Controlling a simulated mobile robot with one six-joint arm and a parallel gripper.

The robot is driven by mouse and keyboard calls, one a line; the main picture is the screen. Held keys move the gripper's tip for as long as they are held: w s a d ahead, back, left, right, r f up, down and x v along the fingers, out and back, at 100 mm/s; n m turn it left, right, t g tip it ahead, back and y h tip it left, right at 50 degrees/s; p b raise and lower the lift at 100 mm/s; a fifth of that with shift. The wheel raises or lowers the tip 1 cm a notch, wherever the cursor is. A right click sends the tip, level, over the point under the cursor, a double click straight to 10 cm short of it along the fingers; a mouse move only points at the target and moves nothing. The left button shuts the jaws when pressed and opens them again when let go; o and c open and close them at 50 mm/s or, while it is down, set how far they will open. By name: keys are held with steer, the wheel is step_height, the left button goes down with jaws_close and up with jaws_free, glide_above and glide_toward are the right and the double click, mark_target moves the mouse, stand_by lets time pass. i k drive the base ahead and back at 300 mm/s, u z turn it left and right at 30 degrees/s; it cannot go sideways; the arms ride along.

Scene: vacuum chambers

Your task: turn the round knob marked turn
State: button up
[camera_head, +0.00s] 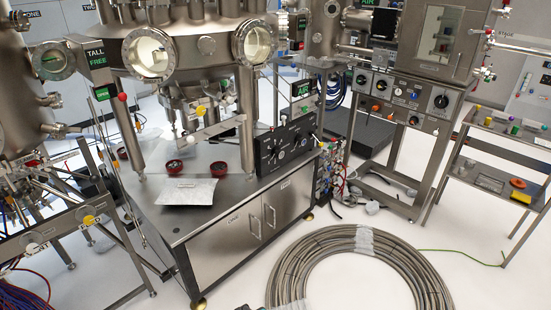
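No lettering "turn" is readable on any knob, so I cannot tell which one is the task's knob. A large round black knob (441,101) sits at the right end of the grey control panel (398,94) under the windowed chamber. A black panel (285,145) on the steel cabinet carries several small dials and knobs. My gripper is not in view.
A large coil of grey hose (302,250) lies on the floor in front. A steel cabinet (225,254) with chamber legs stands at centre. A small metal trolley (503,155) stands at the right.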

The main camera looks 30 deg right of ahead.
mark_target(277, 153)
steer(key=z, duration=0.1)
steer(key=i, duration=0.95)
steer(key=u, duration=0.05)
